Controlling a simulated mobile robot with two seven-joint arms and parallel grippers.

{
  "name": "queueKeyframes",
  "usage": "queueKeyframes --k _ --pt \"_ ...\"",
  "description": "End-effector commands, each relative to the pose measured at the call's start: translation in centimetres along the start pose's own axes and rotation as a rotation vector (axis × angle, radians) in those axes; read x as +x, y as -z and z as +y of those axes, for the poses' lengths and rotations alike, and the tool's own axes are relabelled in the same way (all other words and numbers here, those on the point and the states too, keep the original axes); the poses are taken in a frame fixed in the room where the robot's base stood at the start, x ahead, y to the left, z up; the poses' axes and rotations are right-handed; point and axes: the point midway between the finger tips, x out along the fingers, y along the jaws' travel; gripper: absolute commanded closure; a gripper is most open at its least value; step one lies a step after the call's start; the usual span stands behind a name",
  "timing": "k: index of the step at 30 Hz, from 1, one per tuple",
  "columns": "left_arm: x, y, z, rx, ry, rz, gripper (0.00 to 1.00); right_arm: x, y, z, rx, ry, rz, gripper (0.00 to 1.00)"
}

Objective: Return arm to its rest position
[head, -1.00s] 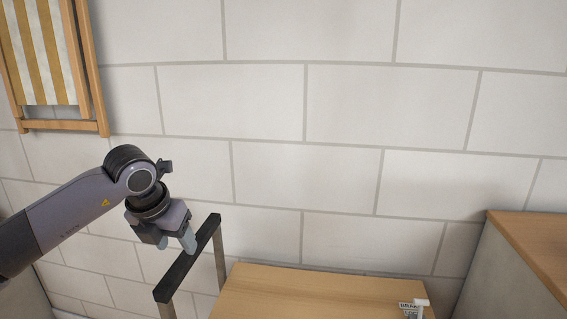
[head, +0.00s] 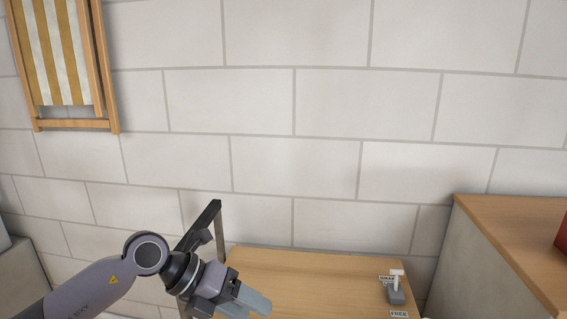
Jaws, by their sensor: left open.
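My left arm comes in from the lower left. My left gripper (head: 244,301) is open and empty, its grey fingers pointing to the lower right above the left part of a wooden tabletop (head: 310,275). A dark handle bar (head: 203,222) on a metal frame rises behind the gripper at the left end of the tabletop, partly hidden by my arm. My right gripper is not in view.
A small grey device with a white lever (head: 396,288) sits at the tabletop's right, near small printed labels (head: 398,314). A wooden-topped cabinet (head: 510,240) stands at right with a red object (head: 562,235). A folded striped chair (head: 62,60) hangs on the block wall.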

Motion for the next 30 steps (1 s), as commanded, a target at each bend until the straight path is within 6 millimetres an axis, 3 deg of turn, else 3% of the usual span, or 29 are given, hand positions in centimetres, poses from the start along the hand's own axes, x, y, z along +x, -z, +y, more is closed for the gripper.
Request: queueKeyframes --k 1,3,7,10,14,17,23,26,30 --pt "1.4 1.3 -1.7 -0.041 0.126 -0.001 0.45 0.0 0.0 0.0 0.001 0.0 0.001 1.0" --pt "2.4 2.3 -3.9 -0.106 0.294 -0.025 0.45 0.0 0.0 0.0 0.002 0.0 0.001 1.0" --pt "2.7 3.2 -7.2 -0.268 0.58 -0.098 0.45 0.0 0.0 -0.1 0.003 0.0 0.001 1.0" --pt "2.1 3.3 -8.3 -0.429 0.77 -0.175 0.45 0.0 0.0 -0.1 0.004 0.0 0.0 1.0" --pt "0.9 3.0 -7.6 -0.677 0.968 -0.296 0.45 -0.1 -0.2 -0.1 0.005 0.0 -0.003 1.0" --pt "0.0 3.0 -5.4 -0.896 1.08 -0.403 0.45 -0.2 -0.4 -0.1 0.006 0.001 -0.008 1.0" --pt "-0.4 5.0 1.9 -1.385 1.184 -0.624 0.45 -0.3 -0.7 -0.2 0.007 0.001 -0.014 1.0" --pt "0.1 7.7 6.2 -1.649 1.173 -0.728 0.45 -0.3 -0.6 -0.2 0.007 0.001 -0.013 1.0" --pt "1.4 13.2 11.7 -2.005 1.092 -0.849 0.45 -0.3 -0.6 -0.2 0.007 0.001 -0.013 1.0"
